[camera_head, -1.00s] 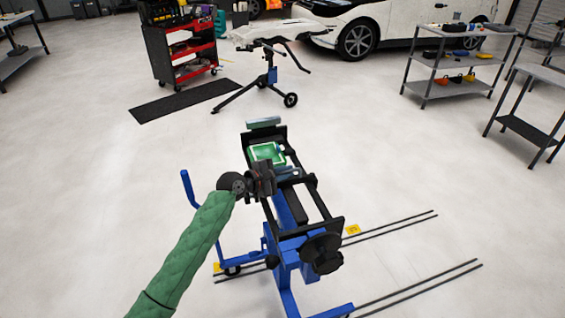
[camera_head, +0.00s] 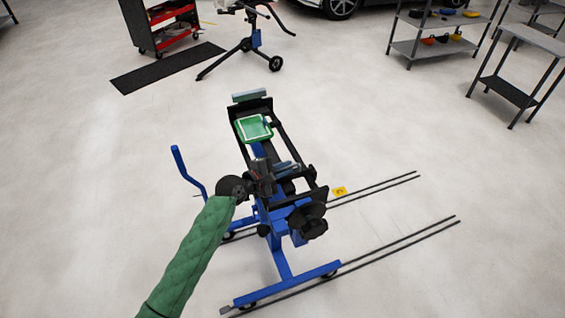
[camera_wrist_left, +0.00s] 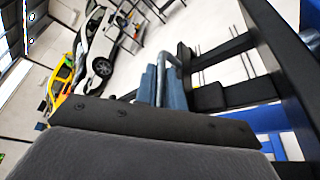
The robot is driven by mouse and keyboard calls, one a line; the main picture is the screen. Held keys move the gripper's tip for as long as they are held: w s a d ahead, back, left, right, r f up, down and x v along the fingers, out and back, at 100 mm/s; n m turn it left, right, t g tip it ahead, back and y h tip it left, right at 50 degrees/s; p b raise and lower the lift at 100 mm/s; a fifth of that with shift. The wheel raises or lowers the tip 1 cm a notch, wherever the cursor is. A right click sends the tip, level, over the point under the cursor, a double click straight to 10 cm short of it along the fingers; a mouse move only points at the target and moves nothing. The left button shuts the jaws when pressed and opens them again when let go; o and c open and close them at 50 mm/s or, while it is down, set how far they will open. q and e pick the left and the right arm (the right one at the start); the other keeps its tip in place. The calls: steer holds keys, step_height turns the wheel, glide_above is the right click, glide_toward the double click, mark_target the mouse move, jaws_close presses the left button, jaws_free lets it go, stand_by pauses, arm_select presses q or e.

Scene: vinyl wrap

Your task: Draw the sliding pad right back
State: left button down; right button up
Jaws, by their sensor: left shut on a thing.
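The blue metal stand (camera_head: 277,245) carries a black frame with two long rails (camera_head: 283,140). The sliding pad (camera_head: 287,168), blue-grey, sits across the rails toward their near end. In the left wrist view its blue-grey blocks and a metal bar (camera_wrist_left: 160,85) show. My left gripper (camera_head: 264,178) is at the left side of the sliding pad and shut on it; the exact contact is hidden. A green pad with a pale border (camera_head: 254,128) lies at the far end of the frame, apart from the gripper. My right gripper is not in view.
A blue bent handle (camera_head: 186,170) rises left of the stand. Dark floor rails (camera_head: 400,240) run right of it. A black mat (camera_head: 168,68), red tool cart (camera_head: 165,30), another wheeled stand (camera_head: 255,45) and shelves (camera_head: 440,48) stand farther back.

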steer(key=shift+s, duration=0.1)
arm_select(q)
steer(key=c, duration=1.8)
jaws_free()
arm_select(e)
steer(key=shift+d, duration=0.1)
arm_select(q)
steer(key=shift+o, duration=0.2)
steer(key=shift+s+a+b, duration=0.3)
steer(key=shift+a, duration=0.05)
steer(key=shift+b+v, duration=1.15)
steer(key=shift+v, duration=2.3)
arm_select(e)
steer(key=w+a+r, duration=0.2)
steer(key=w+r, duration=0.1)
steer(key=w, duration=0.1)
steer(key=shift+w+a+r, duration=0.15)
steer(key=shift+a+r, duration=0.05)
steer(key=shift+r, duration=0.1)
arm_select(q)
steer(key=shift+r, duration=0.15)
